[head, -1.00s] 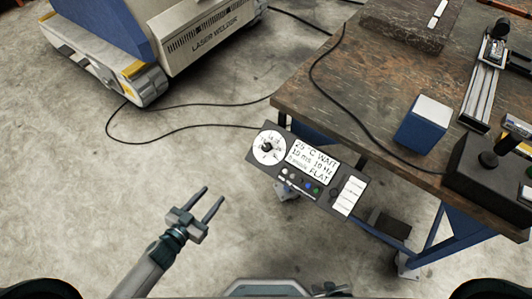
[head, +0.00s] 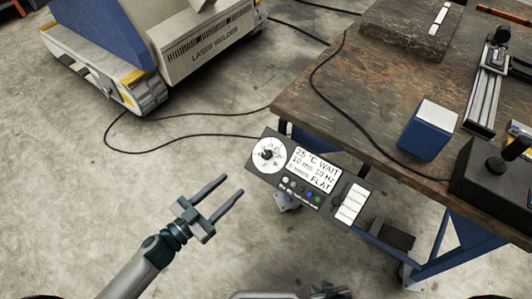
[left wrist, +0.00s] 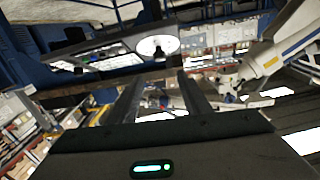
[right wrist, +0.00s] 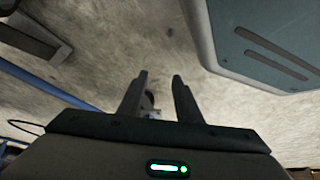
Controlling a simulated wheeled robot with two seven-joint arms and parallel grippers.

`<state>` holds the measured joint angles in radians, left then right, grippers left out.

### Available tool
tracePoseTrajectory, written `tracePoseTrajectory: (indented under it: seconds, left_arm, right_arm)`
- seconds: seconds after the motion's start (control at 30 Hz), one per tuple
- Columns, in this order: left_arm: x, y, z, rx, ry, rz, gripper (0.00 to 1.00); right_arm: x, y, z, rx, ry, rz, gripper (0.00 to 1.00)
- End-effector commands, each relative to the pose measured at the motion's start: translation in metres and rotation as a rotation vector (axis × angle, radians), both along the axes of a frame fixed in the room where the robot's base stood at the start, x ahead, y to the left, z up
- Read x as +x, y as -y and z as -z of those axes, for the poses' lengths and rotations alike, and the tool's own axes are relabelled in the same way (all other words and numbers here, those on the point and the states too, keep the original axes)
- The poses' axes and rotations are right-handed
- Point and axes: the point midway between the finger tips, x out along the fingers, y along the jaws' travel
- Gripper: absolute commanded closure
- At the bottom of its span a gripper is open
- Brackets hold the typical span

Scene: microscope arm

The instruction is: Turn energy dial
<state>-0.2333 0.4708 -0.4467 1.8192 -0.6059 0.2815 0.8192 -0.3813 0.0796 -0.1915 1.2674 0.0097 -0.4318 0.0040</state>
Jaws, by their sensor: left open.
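The energy dial (head: 267,154) is a round white dial with a dark knob at its centre, at the left end of a dark control panel (head: 285,196). The panel's display reads 25 °C WAIT, 10 ms, 10 Hz, FLAT. My left gripper (head: 231,186) is open and empty, left of and below the dial and apart from it. In the left wrist view, the dial (left wrist: 158,45) shows beyond my open left fingers (left wrist: 158,82). In the right wrist view, my right gripper (right wrist: 160,77) is open and holds nothing, over the floor.
The panel hangs at the near corner of a worn workbench (head: 380,110). A blue and white box (head: 428,130) and a dark joystick box (head: 495,180) stand on the bench. A laser welder (head: 200,55) stands at the upper left, with a cable on the floor.

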Motion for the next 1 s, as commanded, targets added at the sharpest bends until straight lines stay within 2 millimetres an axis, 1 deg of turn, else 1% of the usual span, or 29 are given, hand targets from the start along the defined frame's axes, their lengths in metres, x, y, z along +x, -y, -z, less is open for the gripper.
tracePoseTrajectory:
  seconds: [0.27,0.4,0.8,1.0]
  left_arm:
    - [0.028,0.025,-0.002,-0.001,0.001,0.000,0.56]
    - [0.047,0.042,-0.002,-0.001,0.003,-0.001,0.56]
    - [0.098,0.089,-0.001,0.000,0.001,0.000,0.56]
    - [0.116,0.105,0.000,0.000,0.000,0.000,0.56]
  right_arm:
    - [0.005,-0.004,-0.006,0.009,0.032,-0.002,0.69]
    - [0.009,-0.008,-0.010,0.016,0.058,-0.005,0.69]
    - [0.010,-0.016,-0.012,0.030,0.097,-0.017,0.69]
    - [0.011,-0.017,-0.013,0.032,0.107,-0.016,0.69]
